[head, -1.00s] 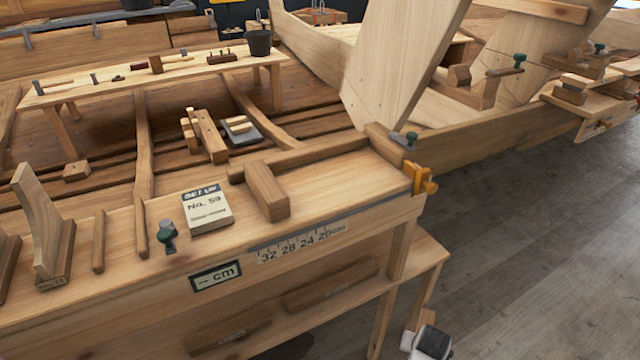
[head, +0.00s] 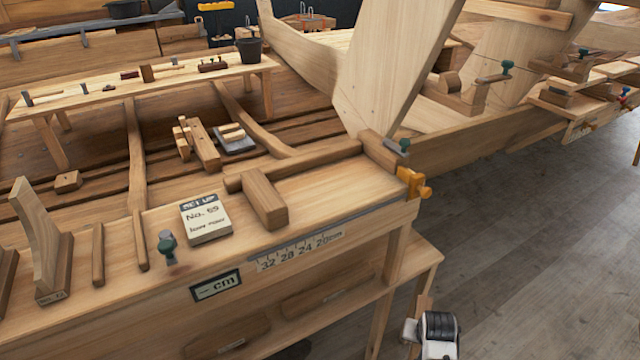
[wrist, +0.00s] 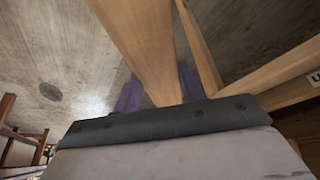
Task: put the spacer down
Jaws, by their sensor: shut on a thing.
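The spacer (wrist: 145,45) is a plain wooden bar in the wrist view. It runs from the top edge down between the two purple fingers of my gripper (wrist: 160,92), which is shut on it. In the head view my gripper (head: 425,332) is at the bottom right, in front of the bench's right-hand legs and below its top. The rest of the spacer is hidden in the head view. I cannot tell whether it touches anything.
The floor (head: 540,240) to the right is open.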

